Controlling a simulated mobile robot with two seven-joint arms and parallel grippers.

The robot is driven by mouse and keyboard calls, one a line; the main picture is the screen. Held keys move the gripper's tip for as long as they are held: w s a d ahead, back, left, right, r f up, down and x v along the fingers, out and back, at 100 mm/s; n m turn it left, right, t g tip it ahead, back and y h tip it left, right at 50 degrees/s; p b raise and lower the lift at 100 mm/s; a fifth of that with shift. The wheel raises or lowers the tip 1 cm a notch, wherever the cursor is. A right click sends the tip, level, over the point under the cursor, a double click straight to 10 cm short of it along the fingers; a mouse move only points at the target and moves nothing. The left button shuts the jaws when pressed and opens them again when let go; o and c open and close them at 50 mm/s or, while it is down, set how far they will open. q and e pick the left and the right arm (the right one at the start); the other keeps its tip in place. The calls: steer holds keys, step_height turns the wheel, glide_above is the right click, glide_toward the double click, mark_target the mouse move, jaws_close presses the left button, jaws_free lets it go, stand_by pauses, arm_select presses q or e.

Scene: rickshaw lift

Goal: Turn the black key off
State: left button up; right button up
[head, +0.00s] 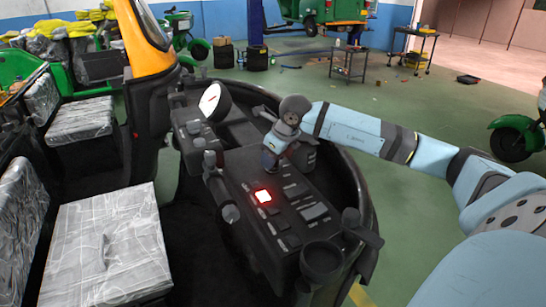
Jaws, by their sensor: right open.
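The dark control panel (294,207) of the vehicle lies in the middle of the head view, with a lit red switch (263,196) and small labelled controls. My right arm reaches in from the right, and my right gripper (271,163) points down over the far part of the panel. It is open, just behind the red switch. I cannot make out the black key; the gripper and wrist cover that part of the panel. Whether the fingers are around or touching anything there cannot be told. My left gripper is not in view.
A white-faced gauge (214,101) stands at the panel's far left. A dark handle (228,209) is left of the red switch, and a round cup-like part (322,261) sits at the near end. Plastic-wrapped seats (108,245) are at left. Green floor (440,115) is open beyond.

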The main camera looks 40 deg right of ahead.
jaws_close()
steer(key=shift+n, duration=0.4)
steer(key=n+y+b, duration=0.1)
steer(key=n, duration=0.3)
steer(key=shift+n+g+y+b, duration=0.3)
steer(key=shift+g+y+b, duration=0.05)
steer(key=shift+g+y, duration=0.05)
steer(key=n+g, duration=0.1)
steer(key=n, duration=0.2)
steer(key=n+g+y, duration=0.1)
steer(key=n, duration=0.2)
steer(key=shift+n+y+b, duration=0.3)
steer(key=shift+b, duration=0.05)
jaws_free()
